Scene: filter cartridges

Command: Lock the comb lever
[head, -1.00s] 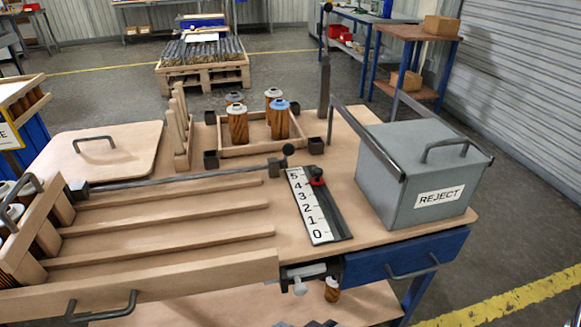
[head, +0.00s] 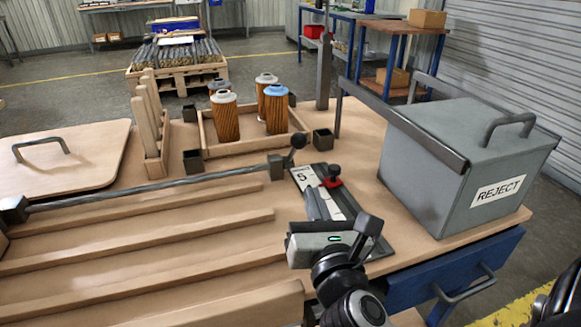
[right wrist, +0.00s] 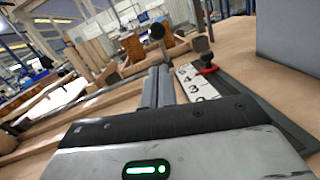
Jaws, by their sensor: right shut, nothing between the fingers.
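A short lever with a black ball knob (head: 298,141) stands at the right end of a long grey metal rod (head: 150,187). It leans to the upper right from the dark end block (head: 276,167). The knob also shows in the right wrist view (right wrist: 156,31). A row of upright wooden comb posts (head: 150,122) stands behind the rod. My right gripper (head: 314,192) is shut and empty over the numbered scale, in front of the knob and apart from it. Its closed fingers show in the right wrist view (right wrist: 156,85). My left gripper is out of view.
The numbered scale (head: 305,177) has a red slider with a black knob (head: 333,177) near 5. A grey REJECT bin (head: 440,150) stands to the right. A wooden tray (head: 205,136) with several amber cartridges is behind. Wooden lanes (head: 150,235) lie left.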

